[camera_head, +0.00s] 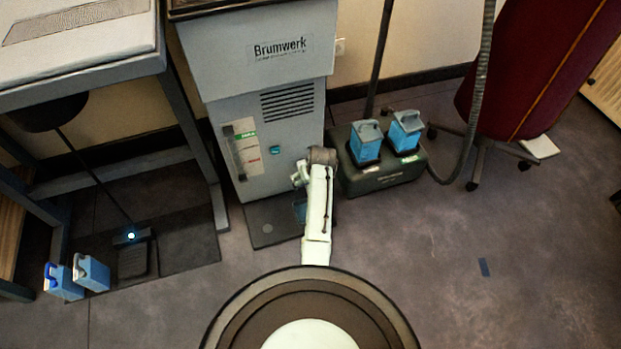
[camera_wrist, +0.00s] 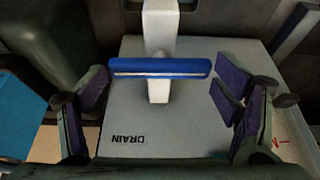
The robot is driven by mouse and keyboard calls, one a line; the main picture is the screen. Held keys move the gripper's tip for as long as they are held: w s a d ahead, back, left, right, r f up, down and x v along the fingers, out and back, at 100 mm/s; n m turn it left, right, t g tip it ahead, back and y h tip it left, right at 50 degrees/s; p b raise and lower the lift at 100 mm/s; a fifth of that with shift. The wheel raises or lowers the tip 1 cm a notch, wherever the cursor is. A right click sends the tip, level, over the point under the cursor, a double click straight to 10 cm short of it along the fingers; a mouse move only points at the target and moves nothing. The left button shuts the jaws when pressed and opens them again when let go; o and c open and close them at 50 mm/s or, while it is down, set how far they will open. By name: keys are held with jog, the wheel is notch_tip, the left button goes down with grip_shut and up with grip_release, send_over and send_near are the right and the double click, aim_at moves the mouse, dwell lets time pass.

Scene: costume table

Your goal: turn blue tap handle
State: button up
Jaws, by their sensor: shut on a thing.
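The blue tap handle (camera_wrist: 160,67) is a straight bar, lying level across the wrist view on a pale stem. The stem stands on a grey surface marked DRAIN (camera_wrist: 128,138). In the head view my arm reaches to the lower front of the grey Brumwerk machine (camera_head: 268,135). The handle cannot be made out there, hidden by my arm.
A dark green unit (camera_head: 385,175) with two blue jugs (camera_head: 366,141) stands right of the machine. More blue jugs (camera_head: 92,272) stand on the floor at left, beside a table (camera_head: 85,75). A hose (camera_head: 483,80) hangs at right. The floor at lower right is mostly clear.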

jog(key=o, duration=1.1)
jog(key=v, duration=1.2)
